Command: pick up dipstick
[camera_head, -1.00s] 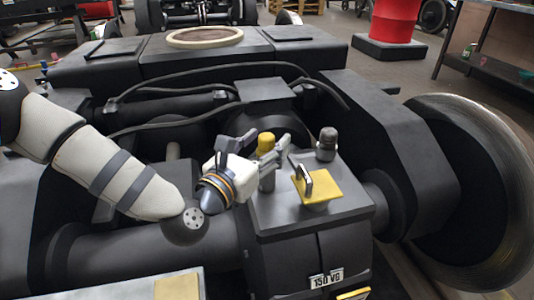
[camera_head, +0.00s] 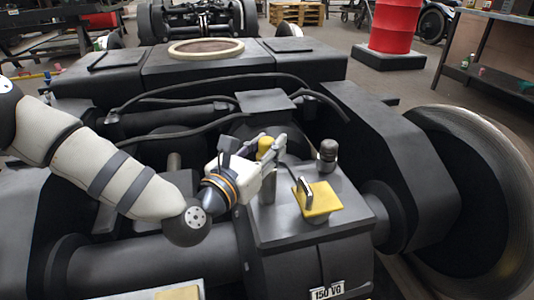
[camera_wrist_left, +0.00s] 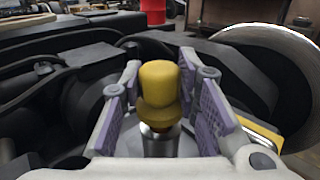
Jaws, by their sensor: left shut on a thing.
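The dipstick has a yellow knob (camera_head: 265,145) that stands upright over a metal tube on top of the dark gearbox housing (camera_head: 285,227). In the left wrist view the knob (camera_wrist_left: 159,88) is between the two finger pads, above the shiny tube (camera_wrist_left: 159,141). My left gripper (camera_head: 274,148) reaches in from the left and is shut on the dipstick at its knob. Its fingers partly hide the knob in the head view. I cannot tell if the stick is partly out of the tube. My right gripper is not in view.
A yellow plate with a handle (camera_head: 317,199) and a dark capped fitting (camera_head: 328,153) stand on the housing close to the gripper. Black hoses (camera_head: 200,78) arch behind. A large wheel (camera_head: 470,195) is at right. The space above the housing is open.

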